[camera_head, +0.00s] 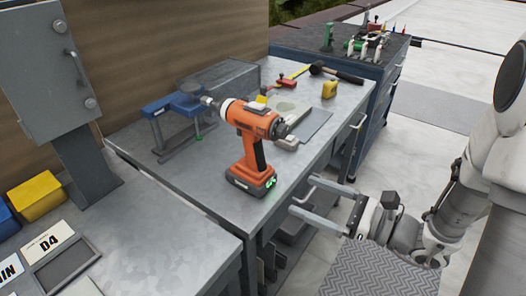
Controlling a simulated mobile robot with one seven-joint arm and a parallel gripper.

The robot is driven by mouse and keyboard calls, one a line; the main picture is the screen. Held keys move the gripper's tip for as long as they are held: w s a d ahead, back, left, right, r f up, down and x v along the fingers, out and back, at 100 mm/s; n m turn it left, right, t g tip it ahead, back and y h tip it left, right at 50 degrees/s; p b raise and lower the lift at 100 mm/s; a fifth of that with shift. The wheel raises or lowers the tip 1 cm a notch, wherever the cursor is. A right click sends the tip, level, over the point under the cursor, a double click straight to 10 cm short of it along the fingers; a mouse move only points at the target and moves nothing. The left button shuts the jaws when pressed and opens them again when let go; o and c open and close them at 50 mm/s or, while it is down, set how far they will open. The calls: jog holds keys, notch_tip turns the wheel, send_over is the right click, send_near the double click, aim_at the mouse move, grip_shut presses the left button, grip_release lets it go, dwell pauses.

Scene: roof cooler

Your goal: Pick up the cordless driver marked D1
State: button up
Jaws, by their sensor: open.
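An orange and black cordless driver (249,160) stands upright on its battery base near the front right edge of the metal workbench (203,200). Its chuck end points to the left. No D1 marking can be read on it from here. My gripper (301,196) is to the right of the driver, beside the bench edge. Its two fingers are apart, point left towards the bench, and hold nothing. They do not touch the driver.
Behind the driver are a blue vise (175,103), a hammer (335,73) and a yellow block (329,89). A D4 label (47,243) lies at lower left, near a grey cabinet (45,70). The bench front left of the driver is clear.

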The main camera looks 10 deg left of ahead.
aim_at(241, 160)
jog(key=shift+m+t, duration=0.8)
jog(key=x, duration=0.5)
jog(key=w+f+b+x, duration=0.1)
jog(key=x, duration=0.5)
jog(key=f+b+x, duration=0.1)
jog(key=x, duration=0.5)
jog(key=shift+w+d+f, duration=0.1)
jog(key=shift+w+d, duration=0.15)
jog(key=shift+w, duration=0.2)
grip_shut()
jog(key=shift+r, duration=0.2)
